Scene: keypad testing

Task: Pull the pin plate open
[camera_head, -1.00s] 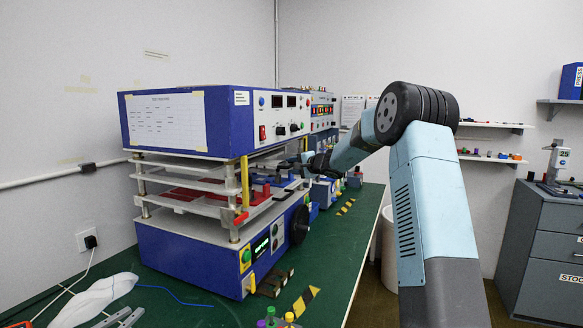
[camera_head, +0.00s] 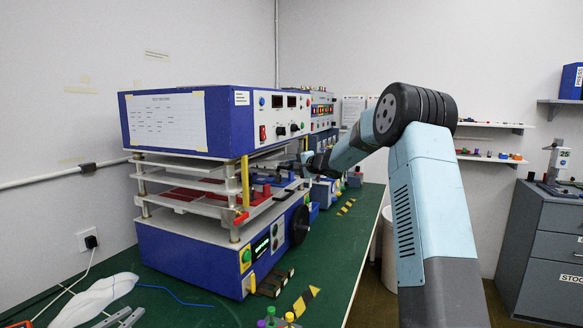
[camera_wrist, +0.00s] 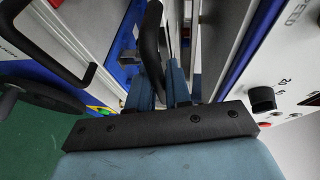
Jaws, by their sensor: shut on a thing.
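The test machine (camera_head: 185,250) is a blue and white unit with several stacked plates between its base and top box. The plates (camera_head: 180,203) are pale with red parts on them; which one is the pin plate I cannot tell for certain. In the wrist view my gripper (camera_wrist: 160,88) is shut on a curved black handle (camera_wrist: 152,38) beside a pale plate edge. In the head view my gripper (camera_head: 307,160) is small and at the right front of the plate stack, and its grip is too small to make out.
A second black handle (camera_wrist: 60,45) sits on a white plate to the left in the wrist view. A black handwheel (camera_head: 300,224) is on the base's front. The control panel (camera_head: 282,115) with knobs is just above. The green bench (camera_head: 200,308) has loose items in front.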

